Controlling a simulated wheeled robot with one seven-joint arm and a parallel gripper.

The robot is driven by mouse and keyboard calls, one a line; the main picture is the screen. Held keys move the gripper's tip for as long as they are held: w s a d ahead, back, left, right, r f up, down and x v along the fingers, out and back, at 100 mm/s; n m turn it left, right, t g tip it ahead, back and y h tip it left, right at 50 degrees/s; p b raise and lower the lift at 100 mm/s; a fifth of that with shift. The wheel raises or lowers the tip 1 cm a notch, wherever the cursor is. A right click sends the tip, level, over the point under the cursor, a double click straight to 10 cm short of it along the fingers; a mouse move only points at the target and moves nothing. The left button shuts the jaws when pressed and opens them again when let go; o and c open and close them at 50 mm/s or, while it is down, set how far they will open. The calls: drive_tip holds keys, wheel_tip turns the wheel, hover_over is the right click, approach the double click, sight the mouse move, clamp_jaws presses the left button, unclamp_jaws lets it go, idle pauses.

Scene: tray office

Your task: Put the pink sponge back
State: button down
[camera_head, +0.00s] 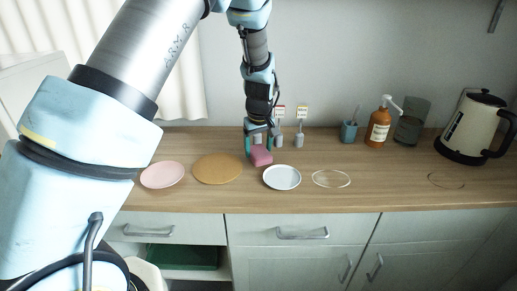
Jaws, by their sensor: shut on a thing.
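The pink sponge (261,158) is at the middle of the wooden counter, in the head view. My gripper (260,148) points down from above and is shut on the sponge, with a teal finger on its left side. Whether the sponge touches the counter or hangs just above it, I cannot tell. A pink plate (163,175), a round tan mat (217,169), a white plate (282,177) and a clear round dish (331,179) lie in a row along the counter. The sponge is between and slightly behind the tan mat and the white plate.
Small tagged holders (299,140) stand behind the gripper. A blue cup (349,132), an amber pump bottle (379,127), a dark glass container (411,122) and a kettle (473,127) stand at the back right. A thin ring (446,180) lies before the kettle. Counter space (392,180) is clear.

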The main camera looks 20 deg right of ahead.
sight(259, 156)
drive_tip(key=shift+f, duration=0.6)
drive_tip(key=shift+f, duration=0.15)
unclamp_jaws()
drive_tip(key=d+b+v, duration=0.1)
drive_tip(key=b+v, duration=0.1)
drive_tip(key=v, duration=1)
drive_tip(key=shift+a, duration=0.45)
drive_tip(key=w+a, duration=0.2)
drive_tip(key=a, duration=0.9)
drive_tip(key=s+a+f, duration=0.1)
drive_tip(key=s+a, duration=0.4)
drive_tip(key=a, duration=0.7)
drive_tip(key=s+a+g, duration=0.1)
drive_tip(key=s+a, duration=0.4)
drive_tip(key=a, duration=0.7)
drive_tip(key=shift+s+a+f+m+y, duration=0.25)
drive_tip(key=shift+a+f+m+y, duration=0.05)
drive_tip(key=shift+f+m+y, duration=0.1)
